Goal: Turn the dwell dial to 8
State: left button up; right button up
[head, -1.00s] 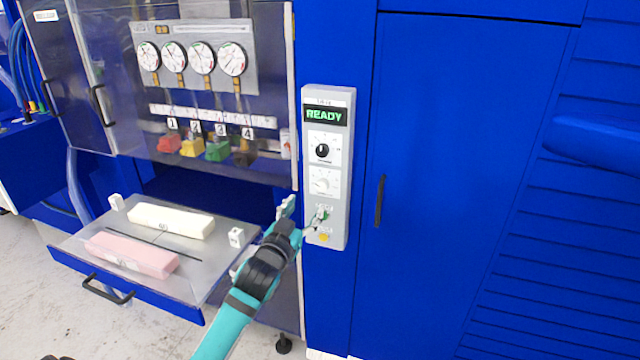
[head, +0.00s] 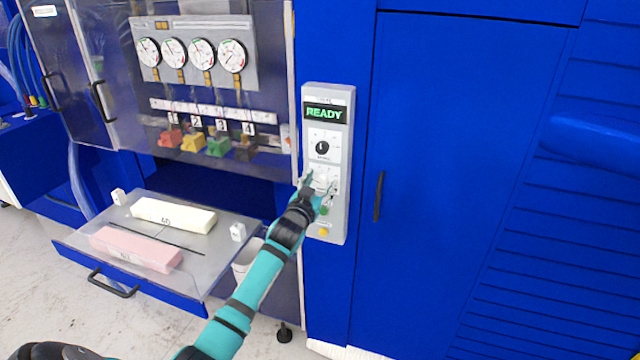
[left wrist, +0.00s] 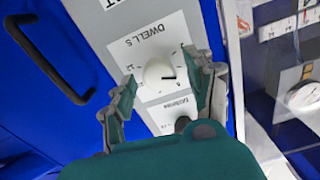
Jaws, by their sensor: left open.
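The control panel (head: 343,215) carries a green READY display, a black upper dial (head: 322,147) and a white dwell dial below it. In the left wrist view the dwell dial (left wrist: 158,73) is a round white knob on a white plate marked "DWELL S". Its dark mark points to the right in that picture; the exact setting is too small to read. My left gripper (head: 320,181) is open in front of the dial. In the left wrist view its fingers (left wrist: 163,82) stand on either side of the knob, with gaps visible. My right gripper is not in view.
A green button (head: 323,210) and a yellow button (head: 323,232) sit lower on the panel. A blue door with a black handle (head: 379,197) is to the right. An open drawer (head: 190,275) with foam blocks is at left, below gauges and coloured valve handles.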

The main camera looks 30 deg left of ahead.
pick_arm(q)
grip_shut()
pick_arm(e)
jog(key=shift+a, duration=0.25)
pick_arm(q)
jog(key=shift+m, duration=0.4)
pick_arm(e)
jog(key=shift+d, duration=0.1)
pick_arm(q)
jog(key=shift+m, duration=1.1)
jog(key=m, duration=0.5)
jog(key=shift+d, duration=0.15)
jog(key=m, duration=0.5)
jog(key=shift+f, duration=0.1)
jog(key=m, duration=0.4)
jog(key=shift+f+m, duration=0.1)
jog(key=shift+m, duration=0.2)
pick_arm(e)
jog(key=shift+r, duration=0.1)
